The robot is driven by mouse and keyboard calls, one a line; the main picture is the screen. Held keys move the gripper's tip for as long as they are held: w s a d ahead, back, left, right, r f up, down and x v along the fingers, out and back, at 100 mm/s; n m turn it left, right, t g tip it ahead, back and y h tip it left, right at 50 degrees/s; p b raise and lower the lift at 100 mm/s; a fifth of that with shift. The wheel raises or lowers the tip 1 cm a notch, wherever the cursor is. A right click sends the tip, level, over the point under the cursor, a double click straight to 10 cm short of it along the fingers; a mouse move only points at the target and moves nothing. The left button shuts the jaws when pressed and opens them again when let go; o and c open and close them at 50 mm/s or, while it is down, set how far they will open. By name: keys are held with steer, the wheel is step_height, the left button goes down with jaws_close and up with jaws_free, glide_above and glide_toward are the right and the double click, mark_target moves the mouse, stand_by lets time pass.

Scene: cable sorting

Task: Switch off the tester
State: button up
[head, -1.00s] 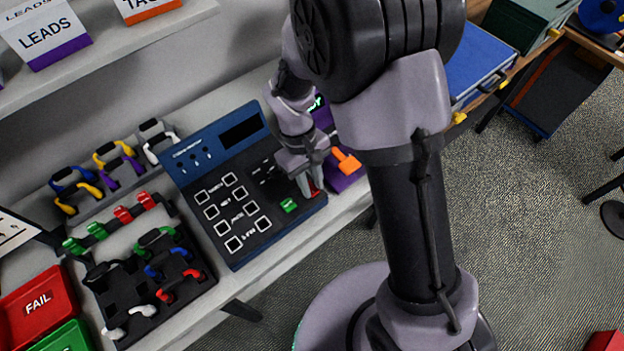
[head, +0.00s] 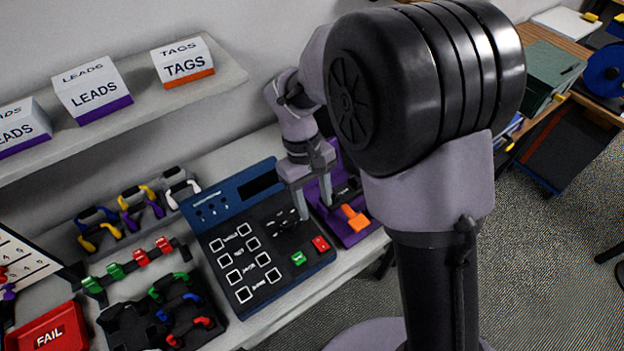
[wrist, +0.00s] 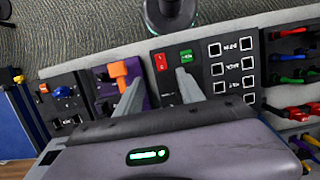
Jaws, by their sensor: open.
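The tester (head: 262,225) is a dark box with a blue upper part on the bench; its display window (head: 257,185) looks dark. A green button (head: 299,258) and a red button (head: 320,243) sit near its front right corner; the wrist view also shows the red button (wrist: 161,62) and green button (wrist: 186,56). My gripper (head: 314,203) is open and empty, pointing down over the tester's right side, behind the buttons in the head view. In the wrist view the fingertips (wrist: 160,80) are apart, either side of the red button in the picture. No contact with the buttons shows.
A purple device with an orange lever (head: 354,218) stands close on the tester's right. A rack of coloured leads (head: 165,310), a clip strip (head: 140,262) and a red FAIL tray (head: 48,332) lie to the left. A shelf with label boxes (head: 92,90) hangs above.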

steer(key=p+v, duration=0.1)
steer(key=v, duration=0.3)
steer(key=shift+r, duration=0.1)
